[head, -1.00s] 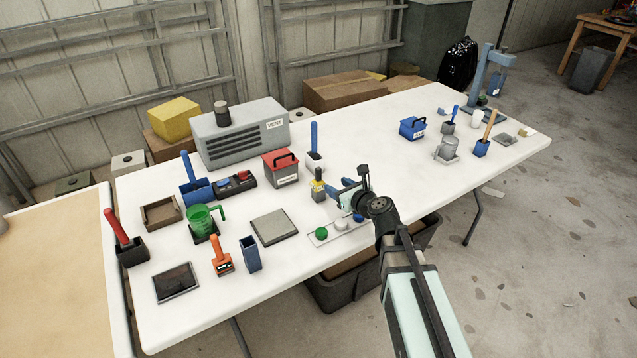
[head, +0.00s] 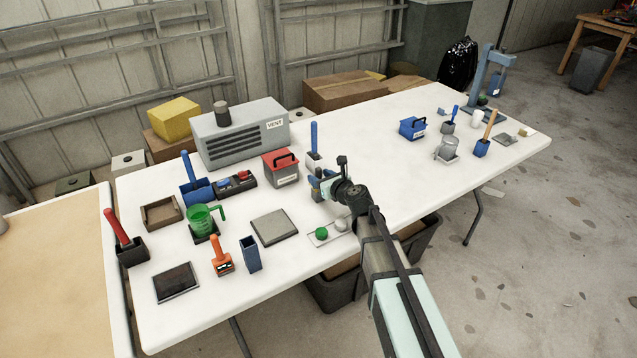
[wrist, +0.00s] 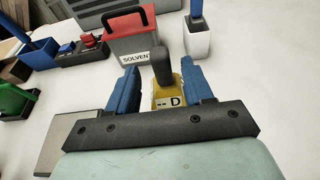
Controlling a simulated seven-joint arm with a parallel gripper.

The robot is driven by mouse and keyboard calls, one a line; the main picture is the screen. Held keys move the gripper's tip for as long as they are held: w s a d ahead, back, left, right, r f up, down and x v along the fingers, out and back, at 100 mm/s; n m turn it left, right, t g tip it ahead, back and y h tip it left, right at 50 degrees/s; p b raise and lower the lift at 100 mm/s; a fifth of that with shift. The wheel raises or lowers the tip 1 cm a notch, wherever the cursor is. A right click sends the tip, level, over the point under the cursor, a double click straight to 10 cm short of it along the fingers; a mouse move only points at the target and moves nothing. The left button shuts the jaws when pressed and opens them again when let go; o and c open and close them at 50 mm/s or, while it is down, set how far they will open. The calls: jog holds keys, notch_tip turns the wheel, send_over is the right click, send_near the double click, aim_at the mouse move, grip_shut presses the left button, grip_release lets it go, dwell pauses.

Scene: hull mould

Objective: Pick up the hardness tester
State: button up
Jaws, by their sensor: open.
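A small yellow device with a dark upright handle and a label reading "-- D", which looks like the hardness tester (wrist: 163,93), stands on the table in the wrist view. My gripper (wrist: 161,76) is open, with one blue finger to each side of the device. Small gaps seem to show between the fingers and it; contact is not clear. In the head view my gripper (head: 321,180) covers most of the device. An orange tool with a small dark display (head: 221,257) stands at the table's front left.
A red-lidded grey "SOLVEN" box (head: 281,166) and a white holder with a blue handle (head: 314,150) stand just behind. A flat grey plate (head: 274,228) lies to the left, and a strip with a green cap (head: 321,233) in front. The table centre-right is clear.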

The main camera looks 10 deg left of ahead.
aim_at(320, 177)
jog(key=x, duration=0.4)
jog(key=shift+w+f, duration=0.2)
jog(key=shift+d, duration=0.1)
grip_shut()
